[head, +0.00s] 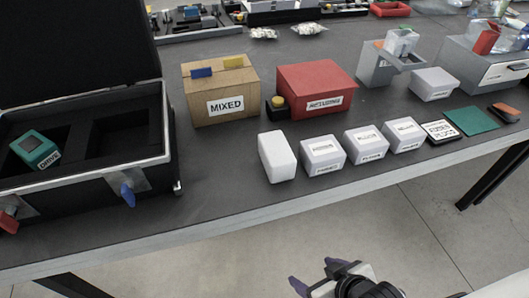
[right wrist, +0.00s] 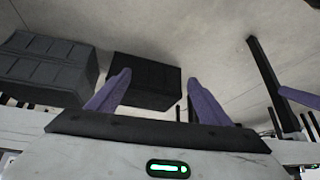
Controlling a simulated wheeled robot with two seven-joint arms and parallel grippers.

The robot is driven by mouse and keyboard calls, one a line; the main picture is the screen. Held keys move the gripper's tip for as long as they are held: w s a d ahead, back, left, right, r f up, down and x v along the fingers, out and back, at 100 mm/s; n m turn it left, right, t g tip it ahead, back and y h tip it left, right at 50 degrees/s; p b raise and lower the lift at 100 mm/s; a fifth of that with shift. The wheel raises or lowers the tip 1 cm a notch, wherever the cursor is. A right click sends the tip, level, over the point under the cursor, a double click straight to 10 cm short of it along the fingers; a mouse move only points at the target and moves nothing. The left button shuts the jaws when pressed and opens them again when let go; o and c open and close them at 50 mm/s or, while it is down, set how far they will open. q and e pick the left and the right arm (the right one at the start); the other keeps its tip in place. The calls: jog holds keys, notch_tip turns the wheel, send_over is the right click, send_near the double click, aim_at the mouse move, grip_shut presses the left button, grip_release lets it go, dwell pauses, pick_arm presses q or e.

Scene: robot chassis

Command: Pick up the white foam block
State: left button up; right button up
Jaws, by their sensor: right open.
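The white foam block (head: 277,157) stands upright on the dark table top near its front edge. It is left of a row of small white labelled boxes and in front of the red box. My right gripper (head: 313,277) is low in the head view, in front of the table and clear of the block. In the right wrist view its two purple fingers (right wrist: 155,92) are apart with nothing between them. The block does not show in the right wrist view. My left gripper is not in view.
White labelled boxes (head: 323,156) stand close to the block's right. A cardboard box (head: 221,108) and a red box (head: 314,75) stand behind it. An open black case (head: 150,176) is at the left. The table's front edge (head: 240,202) lies between gripper and block.

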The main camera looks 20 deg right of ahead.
notch_tip(320, 180, up, 6)
jog(key=d+r+g, duration=0.1)
jog(key=d, duration=0.1)
jog(key=m+t+h+p, duration=0.1)
jog(key=m+t, duration=0.1)
jog(key=t, duration=0.5)
send_near(279, 151)
jog(key=w+f, duration=0.1)
jog(key=x, duration=0.4)
jog(key=shift+w+a, duration=0.1)
jog(key=shift+w, duration=0.05)
jog(key=shift+x, duration=3.15)
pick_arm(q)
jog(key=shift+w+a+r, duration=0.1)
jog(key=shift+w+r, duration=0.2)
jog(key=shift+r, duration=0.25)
pick_arm(e)
jog(key=shift+r, duration=0.1)
jog(key=shift+c, duration=0.2)
jog(key=c, duration=1.1)
